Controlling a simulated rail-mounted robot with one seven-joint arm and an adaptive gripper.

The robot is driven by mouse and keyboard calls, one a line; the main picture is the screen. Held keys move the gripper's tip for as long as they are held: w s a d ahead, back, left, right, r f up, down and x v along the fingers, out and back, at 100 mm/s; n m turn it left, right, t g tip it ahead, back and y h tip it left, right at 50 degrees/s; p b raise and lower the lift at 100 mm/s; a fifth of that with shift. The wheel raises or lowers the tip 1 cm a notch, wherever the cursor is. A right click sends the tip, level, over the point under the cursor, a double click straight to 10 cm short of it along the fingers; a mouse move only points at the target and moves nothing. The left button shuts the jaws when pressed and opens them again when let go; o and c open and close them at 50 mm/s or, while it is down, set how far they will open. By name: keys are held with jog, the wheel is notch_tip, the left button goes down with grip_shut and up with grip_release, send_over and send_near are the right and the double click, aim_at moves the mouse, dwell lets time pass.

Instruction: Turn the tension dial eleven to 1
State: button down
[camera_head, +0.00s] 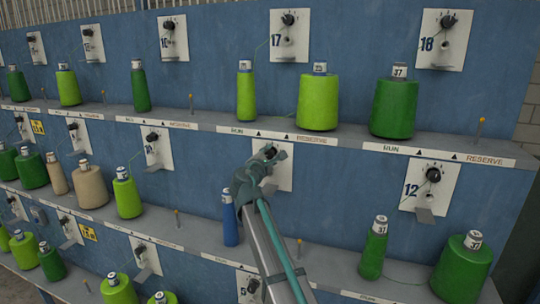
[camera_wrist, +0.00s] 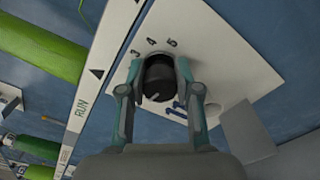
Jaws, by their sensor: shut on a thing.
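The tension dial is a black round knob (camera_wrist: 159,78) on a white plate (camera_wrist: 225,55). In the wrist view the plate shows the numerals 3, 4 and 5 beside the knob, and part of a blue "11". A light pointer mark shows on the knob's face near its lower edge. My gripper (camera_wrist: 158,92) has one finger on each side of the knob and is shut on it. In the head view my gripper (camera_head: 268,158) reaches the plate (camera_head: 284,172) between dial 12 and the plates to the left. It hides most of that dial.
A shelf edge with RUN and RESERVE labels (camera_head: 315,137) runs just above the plate. Green yarn cones (camera_head: 318,100) stand on it. A blue cone (camera_head: 230,220) stands beside my arm. Dial plate 12 (camera_head: 430,188) is to the right. A grey metal flap (camera_wrist: 247,132) lies close to my gripper.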

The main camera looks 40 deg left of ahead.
jog(key=c, duration=0.8)
grip_release()
jog(key=v, duration=1.2)
jog(key=shift+d, duration=0.15)
